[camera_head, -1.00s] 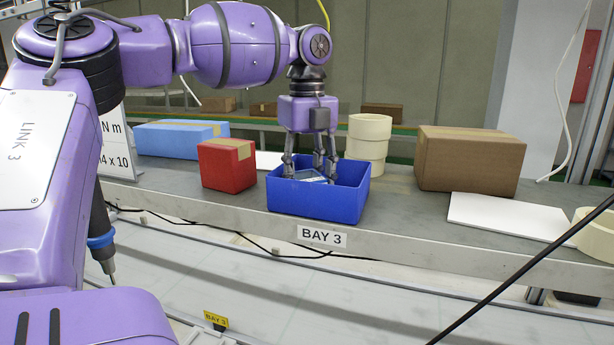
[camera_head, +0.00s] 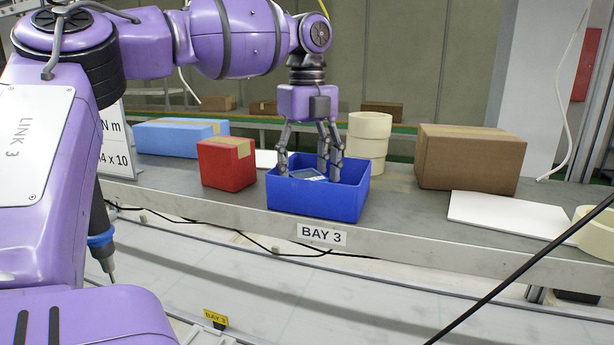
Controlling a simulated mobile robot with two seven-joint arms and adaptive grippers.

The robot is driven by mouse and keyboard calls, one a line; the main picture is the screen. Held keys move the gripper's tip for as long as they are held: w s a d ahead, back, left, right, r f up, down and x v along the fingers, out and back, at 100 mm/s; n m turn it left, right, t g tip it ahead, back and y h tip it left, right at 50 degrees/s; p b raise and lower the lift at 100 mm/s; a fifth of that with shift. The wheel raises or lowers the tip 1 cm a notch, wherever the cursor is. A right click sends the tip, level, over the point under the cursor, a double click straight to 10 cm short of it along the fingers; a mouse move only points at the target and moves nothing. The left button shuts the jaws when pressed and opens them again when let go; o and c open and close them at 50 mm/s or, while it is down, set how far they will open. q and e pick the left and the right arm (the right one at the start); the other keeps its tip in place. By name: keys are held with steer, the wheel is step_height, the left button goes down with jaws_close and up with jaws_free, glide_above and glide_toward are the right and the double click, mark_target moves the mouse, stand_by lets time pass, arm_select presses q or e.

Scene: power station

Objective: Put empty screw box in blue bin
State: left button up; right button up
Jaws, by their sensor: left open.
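The blue bin (camera_head: 317,200) stands on the grey shelf above the BAY 3 label. The screw box (camera_head: 308,174) lies inside the bin, and only its pale, greyish top shows above the front wall. My left gripper (camera_head: 309,172) reaches down into the bin from above. Its fingers are spread open around or just above the box, and I see no finger clearly pressing on it. The lower part of the box is hidden by the bin wall. My right gripper is not in view.
A red box (camera_head: 227,165) and a blue carton (camera_head: 180,138) stand left of the bin. Tape rolls (camera_head: 368,142) stand behind it. A brown carton (camera_head: 470,160) and a white panel (camera_head: 512,215) lie to the right. A black cable crosses the lower right.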

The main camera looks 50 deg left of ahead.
mark_target(307, 175)
arm_select(q)
step_height(307, 175, up, 10)
steer(key=shift+r, duration=0.25)
steer(key=shift+f, duration=0.1)
stand_by(0.4)
